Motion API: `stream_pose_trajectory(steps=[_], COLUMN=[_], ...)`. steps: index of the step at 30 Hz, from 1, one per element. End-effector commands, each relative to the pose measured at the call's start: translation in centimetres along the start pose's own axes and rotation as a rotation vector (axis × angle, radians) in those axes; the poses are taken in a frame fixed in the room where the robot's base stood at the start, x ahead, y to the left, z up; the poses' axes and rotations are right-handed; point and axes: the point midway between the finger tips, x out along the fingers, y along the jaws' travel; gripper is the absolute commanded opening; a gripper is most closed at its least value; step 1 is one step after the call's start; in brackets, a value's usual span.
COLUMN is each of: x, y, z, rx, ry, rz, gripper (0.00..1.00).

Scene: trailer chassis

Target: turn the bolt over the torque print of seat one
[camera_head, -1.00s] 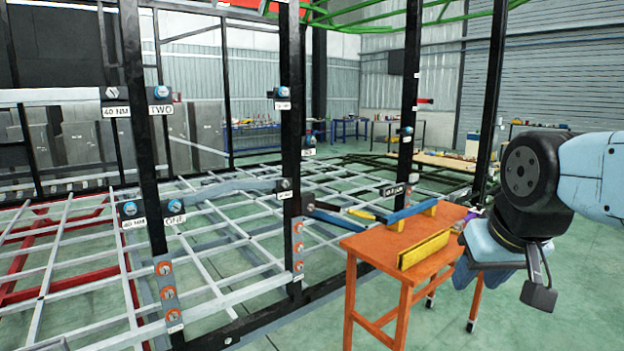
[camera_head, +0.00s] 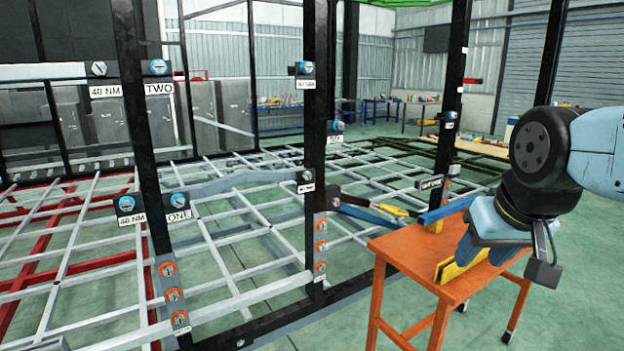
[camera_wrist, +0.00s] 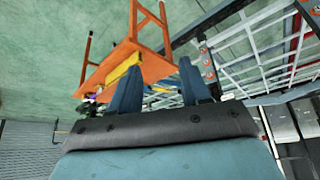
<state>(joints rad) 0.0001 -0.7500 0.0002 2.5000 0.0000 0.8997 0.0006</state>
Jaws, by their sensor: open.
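In the head view, the seat plate marked ONE (camera_head: 178,215) is on a black post at the left. A print reading 40 NM (camera_head: 131,220) sits beside it on the left. A blue round-headed bolt (camera_head: 126,203) is right above that print. Another bolt (camera_head: 180,201) is above the word ONE. My gripper (camera_head: 478,252) is at the right, far from these bolts, in front of the orange table. In the wrist view my gripper (camera_wrist: 160,82) has its two blue fingers apart with nothing between them. Seat one cannot be made out there.
Seat two (camera_head: 159,89) is higher on the same post, with its own 40 NM print (camera_head: 105,91). Orange-ringed fittings (camera_head: 168,270) line the post below. The orange table (camera_head: 400,245) holds a yellow bar (camera_head: 462,268) and a blue bar (camera_head: 447,209). Open floor lies at the lower middle.

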Motion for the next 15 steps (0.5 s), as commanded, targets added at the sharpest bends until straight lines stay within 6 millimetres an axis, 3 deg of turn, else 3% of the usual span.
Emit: stream_pose_trajectory(steps=[5,15], x=[0.8,7.1], y=[-0.3,-3.4], z=[-1.5,-10.0], rx=[0.03,0.22], ry=[0.008,0.085], rz=[0.019,0.067], gripper=[0.57,0.57])
